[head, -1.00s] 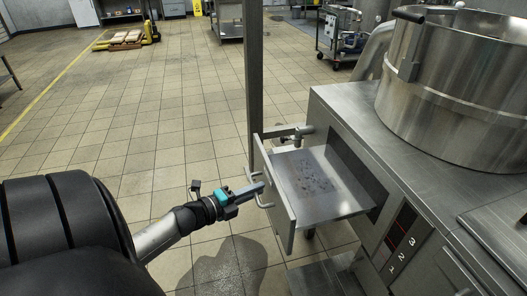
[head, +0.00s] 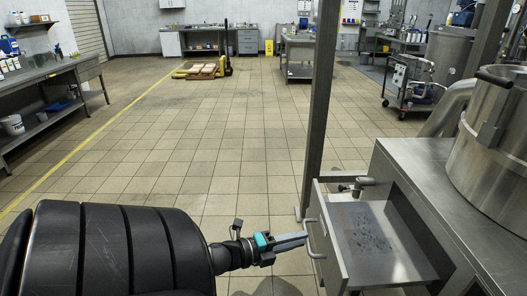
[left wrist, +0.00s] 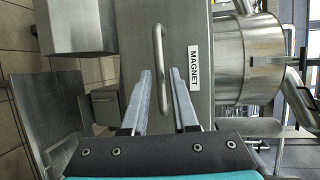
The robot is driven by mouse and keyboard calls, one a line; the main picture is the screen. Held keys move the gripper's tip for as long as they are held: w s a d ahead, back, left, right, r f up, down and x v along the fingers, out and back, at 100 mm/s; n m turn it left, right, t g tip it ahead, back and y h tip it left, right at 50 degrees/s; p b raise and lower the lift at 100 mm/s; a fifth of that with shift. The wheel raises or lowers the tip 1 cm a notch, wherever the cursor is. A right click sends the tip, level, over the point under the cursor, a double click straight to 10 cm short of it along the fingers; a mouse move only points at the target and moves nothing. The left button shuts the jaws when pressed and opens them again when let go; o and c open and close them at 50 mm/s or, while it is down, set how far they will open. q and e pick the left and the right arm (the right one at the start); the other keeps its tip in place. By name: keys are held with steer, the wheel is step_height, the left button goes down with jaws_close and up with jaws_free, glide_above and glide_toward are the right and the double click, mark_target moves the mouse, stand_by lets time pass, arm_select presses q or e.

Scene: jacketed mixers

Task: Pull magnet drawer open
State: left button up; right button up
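The magnet drawer (head: 372,241) is a steel drawer pulled well out of the cabinet, at lower right in the head view. Its front, labelled MAGNET, fills the middle of the left wrist view (left wrist: 199,114). A bar handle (head: 311,240) is fixed to that front and also shows in the left wrist view (left wrist: 159,45). My left gripper (head: 305,237) is at the handle. In the left wrist view its two fingers (left wrist: 160,76) are apart, one on each side of the bar, with gaps beside it. My right gripper is not in view.
A steel post (head: 320,100) stands just behind the drawer. The cabinet top (head: 420,165) carries a large steel vessel (head: 495,150) on the right. The tiled floor (head: 200,165) is clear at the middle and left. A workbench (head: 50,78) stands at far left.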

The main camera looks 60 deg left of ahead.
arm_select(q)
steer(key=p+v, duration=0.1)
steer(key=v, duration=1.1)
steer(key=s+d+f+n+g+y, duration=0.25)
steer(key=f+n, duration=0.35)
steer(key=f, duration=0.7)
steer(key=s+d+f+n+g+y, duration=0.2)
steer(key=s+d+f+n+g, duration=0.2)
steer(key=f+n, duration=0.55)
steer(key=s+d+f+n+g+h, duration=0.2)
steer(key=s+d+f+g, duration=0.6)
steer(key=s+d+f, duration=0.6)
steer(key=shift+d+f, duration=0.65)
steer(key=shift+d, duration=0.4)
